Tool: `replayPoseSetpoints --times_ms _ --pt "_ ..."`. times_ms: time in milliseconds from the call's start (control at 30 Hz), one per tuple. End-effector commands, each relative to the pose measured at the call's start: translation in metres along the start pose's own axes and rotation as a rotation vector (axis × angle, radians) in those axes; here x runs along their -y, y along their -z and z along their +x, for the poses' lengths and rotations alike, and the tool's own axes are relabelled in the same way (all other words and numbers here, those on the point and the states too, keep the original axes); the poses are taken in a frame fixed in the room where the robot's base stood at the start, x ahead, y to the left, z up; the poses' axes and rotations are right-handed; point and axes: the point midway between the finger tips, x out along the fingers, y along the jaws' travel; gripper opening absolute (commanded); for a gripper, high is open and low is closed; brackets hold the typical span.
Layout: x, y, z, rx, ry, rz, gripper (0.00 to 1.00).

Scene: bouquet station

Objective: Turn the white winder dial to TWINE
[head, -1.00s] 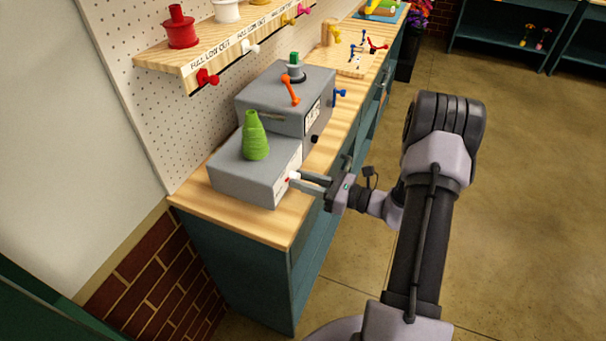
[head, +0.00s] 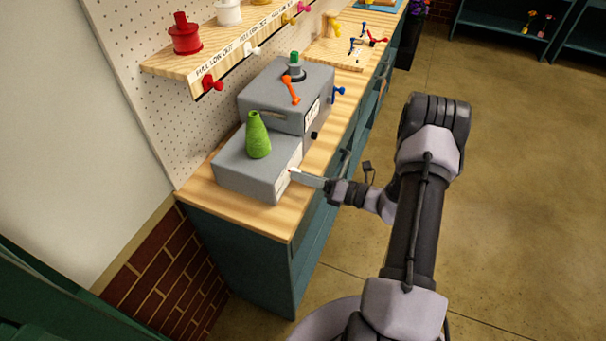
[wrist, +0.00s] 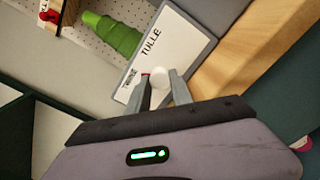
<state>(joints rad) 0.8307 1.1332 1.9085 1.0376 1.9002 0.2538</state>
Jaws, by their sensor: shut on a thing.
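The white winder dial (wrist: 159,77) is on the front face of the grey winder box (head: 240,170). In the wrist view the dial sits between the fingertips of my gripper (wrist: 160,88), which is shut on it. A small red mark shows at the dial's left edge. In the head view my gripper (head: 300,177) hides most of the dial. A green twine cone (head: 258,136) stands on top of the box.
A shelf (head: 215,60) with spools and coloured knobs is above on the pegboard. The floor right of the counter is clear.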

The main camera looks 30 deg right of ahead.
Motion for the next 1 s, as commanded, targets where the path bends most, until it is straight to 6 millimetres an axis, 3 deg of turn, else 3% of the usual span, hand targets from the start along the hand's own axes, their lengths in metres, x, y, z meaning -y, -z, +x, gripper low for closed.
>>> replayPoseSetpoints --times_ms 533,567,667,1000 --pt "0.0002 0.0008 -0.0002 -0.001 0.000 0.022 0.00" --pt "0.0002 0.0008 -0.0002 -0.001 0.000 0.022 0.30" --pt "0.0002 0.0006 -0.0001 -0.001 0.000 0.022 0.48" --pt "0.0001 0.0002 0.0000 0.000 0.000 0.021 0.48"
